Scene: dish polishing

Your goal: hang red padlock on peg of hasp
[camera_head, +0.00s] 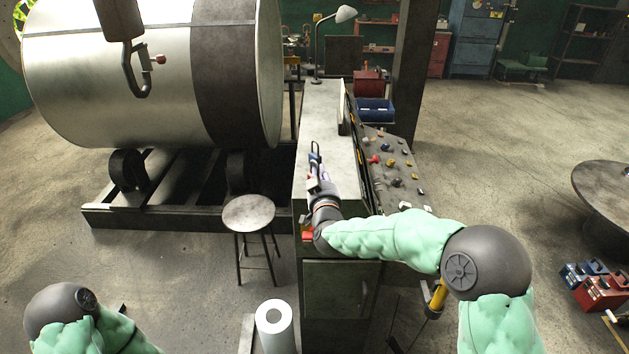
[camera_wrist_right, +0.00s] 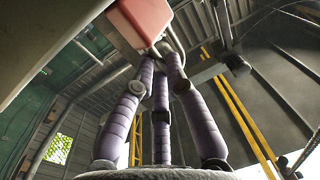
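A red padlock (camera_wrist_right: 140,20) shows large at the top of the right wrist view, with a metal shackle beside the fingertips. My right gripper (camera_wrist_right: 162,52) has its purple fingers drawn together at that shackle. In the head view my right gripper (camera_head: 315,178) is over the narrow bench, pointing away from me; the padlock is too small to make out clearly there. A dark metal loop with a red-ended pin (camera_head: 138,70) hangs at the big drum; I cannot tell whether this is the hasp with its peg. My left gripper is outside the view.
The bench (camera_head: 321,105) runs away from me, with a lamp (camera_head: 343,15) at its far end. A sloped board with coloured pieces (camera_head: 393,165) and a blue bin (camera_head: 375,109) stand to its right. A stool (camera_head: 249,213) and the big drum (camera_head: 140,80) are to the left.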

